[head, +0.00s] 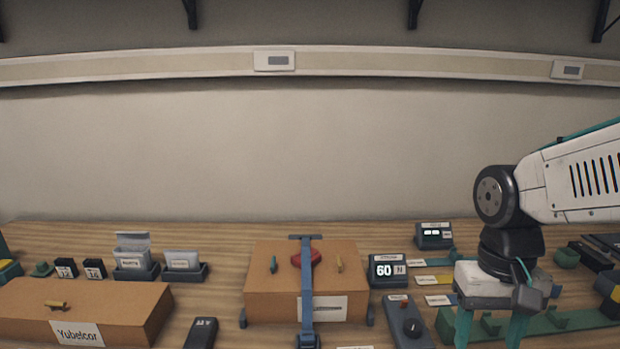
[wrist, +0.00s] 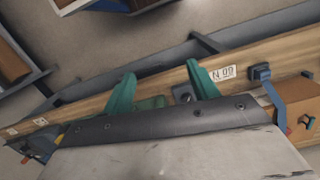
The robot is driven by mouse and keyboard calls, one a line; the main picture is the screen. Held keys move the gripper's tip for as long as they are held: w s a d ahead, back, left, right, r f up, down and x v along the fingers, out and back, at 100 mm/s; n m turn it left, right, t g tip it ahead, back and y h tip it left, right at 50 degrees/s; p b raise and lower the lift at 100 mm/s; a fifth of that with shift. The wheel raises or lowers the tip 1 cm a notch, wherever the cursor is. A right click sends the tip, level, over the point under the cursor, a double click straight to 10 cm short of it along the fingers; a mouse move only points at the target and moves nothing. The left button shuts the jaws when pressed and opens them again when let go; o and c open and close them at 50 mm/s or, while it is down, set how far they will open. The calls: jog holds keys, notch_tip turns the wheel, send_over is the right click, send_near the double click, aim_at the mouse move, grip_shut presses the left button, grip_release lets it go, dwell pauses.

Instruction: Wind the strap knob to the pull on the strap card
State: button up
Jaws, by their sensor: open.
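A cardboard box (head: 270,300) stands mid-bench with a blue strap (head: 307,285) running over its top. A small red part lies beside the strap on the box. The fingertips in the head view are cut off.
A dark unit with a lit display (head: 434,236) stands behind, its reading just dashes. A green rack (head: 560,320) is at the right. A larger labelled box (head: 80,310) and small trays fill the left.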

jog(key=s+r+n+t, duration=0.1)
jog(key=s+r, duration=0.3)
jog(key=s, duration=0.4)
jog(key=shift+d+r+t, duration=0.4)
jog(key=shift+t, duration=0.5)
jog(key=shift+c, duration=0.3)
dwell(1.2)
